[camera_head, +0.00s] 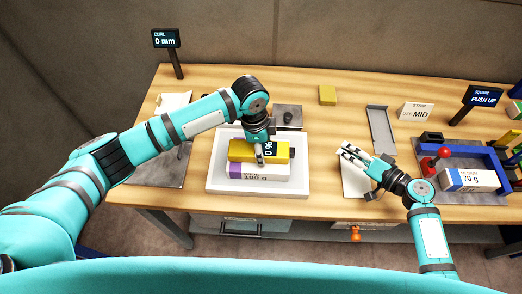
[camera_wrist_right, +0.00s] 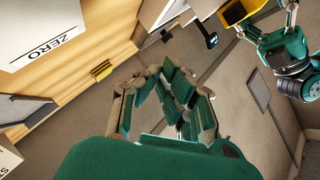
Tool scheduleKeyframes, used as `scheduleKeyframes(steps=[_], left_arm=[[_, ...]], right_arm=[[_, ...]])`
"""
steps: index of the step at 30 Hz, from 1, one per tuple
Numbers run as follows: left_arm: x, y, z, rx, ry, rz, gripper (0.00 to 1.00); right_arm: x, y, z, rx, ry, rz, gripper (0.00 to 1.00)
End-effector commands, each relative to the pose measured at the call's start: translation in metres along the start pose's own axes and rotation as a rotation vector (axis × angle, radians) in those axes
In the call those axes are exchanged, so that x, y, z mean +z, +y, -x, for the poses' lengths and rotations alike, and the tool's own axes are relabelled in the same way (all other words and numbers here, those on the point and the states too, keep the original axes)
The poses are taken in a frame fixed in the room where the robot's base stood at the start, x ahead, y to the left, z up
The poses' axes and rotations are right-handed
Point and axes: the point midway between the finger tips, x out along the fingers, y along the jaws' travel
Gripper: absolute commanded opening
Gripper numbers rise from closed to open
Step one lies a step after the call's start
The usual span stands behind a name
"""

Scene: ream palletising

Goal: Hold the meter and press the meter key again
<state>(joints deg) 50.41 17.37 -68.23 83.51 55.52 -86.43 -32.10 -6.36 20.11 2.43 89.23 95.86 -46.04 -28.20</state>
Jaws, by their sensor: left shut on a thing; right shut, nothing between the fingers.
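The yellow meter (camera_head: 240,148), with a dark display reading "0 %", lies across a white and purple ream (camera_head: 262,171) in a white tray (camera_head: 214,180). My left gripper (camera_head: 261,158) is shut on the meter from above and hides part of it. In the right wrist view the yellow meter (camera_wrist_right: 236,14) shows at the top right, beside my left arm. My right gripper (camera_head: 346,153) is shut and empty, to the right of the tray and apart from the meter. Its fingers (camera_wrist_right: 165,88) are together in the right wrist view. I cannot make out the meter key.
A blue fixture (camera_head: 398,154) with a red-knobbed lever (camera_head: 444,152) and a ream marked "70 g" (camera_head: 472,180) stands at the right. A grey channel (camera_head: 380,130), "MID" card (camera_head: 415,111) and yellow block (camera_head: 327,94) lie behind. Signs read "0 mm" (camera_head: 165,39) and "PUSH UP" (camera_head: 484,97).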

Motion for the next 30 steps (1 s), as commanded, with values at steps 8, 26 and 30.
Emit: scheduleKeyframes(steps=[8,26,30], left_arm=[[0.0,0.0,0.0,0.0,0.0,0.0,0.15],[0.0,0.0,0.0,0.0,0.0,0.0,0.15],[0.0,0.0,0.0,0.0,0.0,0.0,0.15]], right_arm=[[0.017,-0.019,-0.01,-0.048,-0.017,-0.025,0.0],[0.052,-0.058,-0.058,-0.045,-0.015,-0.024,0.0],[0.055,-0.061,-0.062,-0.045,-0.015,-0.024,0.0]])
